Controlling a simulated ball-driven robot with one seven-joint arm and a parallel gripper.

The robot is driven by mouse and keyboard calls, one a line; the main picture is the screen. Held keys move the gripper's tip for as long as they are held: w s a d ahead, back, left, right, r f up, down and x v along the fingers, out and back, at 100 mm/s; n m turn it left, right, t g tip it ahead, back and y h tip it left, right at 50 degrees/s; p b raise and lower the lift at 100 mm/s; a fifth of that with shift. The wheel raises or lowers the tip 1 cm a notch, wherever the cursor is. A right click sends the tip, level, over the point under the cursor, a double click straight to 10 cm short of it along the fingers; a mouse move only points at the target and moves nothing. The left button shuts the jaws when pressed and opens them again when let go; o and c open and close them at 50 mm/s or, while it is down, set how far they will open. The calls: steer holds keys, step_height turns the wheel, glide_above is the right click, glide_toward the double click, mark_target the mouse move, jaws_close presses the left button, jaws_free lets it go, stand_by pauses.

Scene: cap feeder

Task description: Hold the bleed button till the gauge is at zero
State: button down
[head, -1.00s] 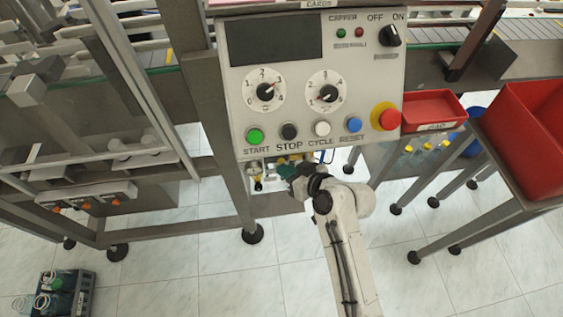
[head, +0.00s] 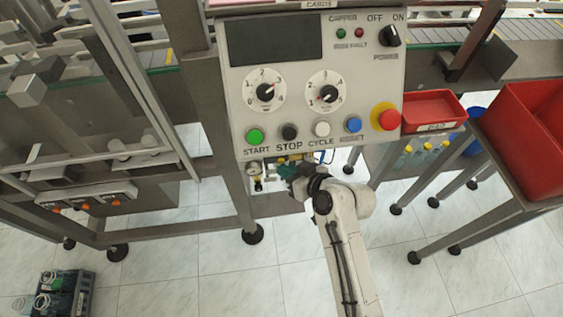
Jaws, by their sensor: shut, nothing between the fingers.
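A small round pale gauge (head: 254,168) with brass-coloured fittings sits just under the control panel, left of my gripper. Its needle is too small to read. My gripper (head: 284,170), dark teal at its end, is shut and empty, reaching in under the panel's lower edge beside the gauge. The bleed button cannot be made out; the gripper and wrist cover part of the fittings there. I cannot tell whether the fingertips touch anything.
The control panel (head: 290,110) hangs above my gripper, with a row of buttons and a red emergency stop (head: 388,117). A steel frame leg (head: 232,150) stands to the left. Red bins (head: 530,120) are at the right.

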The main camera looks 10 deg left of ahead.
steer(key=shift+s, duration=0.15)
stand_by(0.8)
steer(key=shift+s+d+p, duration=0.2)
steer(key=shift+s+p, duration=0.15)
steer(key=shift+s, duration=0.25)
steer(key=s+p, duration=0.1)
steer(key=s, duration=0.1)
steer(key=s+d+p, duration=0.1)
steer(key=s, duration=0.1)
steer(key=shift+s+d, duration=0.2)
steer(key=shift+s, duration=0.2)
stand_by(0.4)
steer(key=s+d+f+m+g+h, duration=0.1)
steer(key=s+d+m+h, duration=0.15)
steer(key=s+d, duration=0.4)
steer(key=s+d+f+m+g+h, duration=0.1)
steer(key=s+d+h, duration=0.2)
steer(key=d, duration=0.7)
steer(key=s+d+r+m+g+h, duration=0.2)
steer(key=s+d+m+g+h, duration=0.2)
steer(key=s+d, duration=0.8)
steer(key=s+m, duration=0.1)
steer(key=s, duration=0.2)
steer(key=shift+d+r+h, duration=0.35)
steer(key=shift+d+r, duration=0.05)
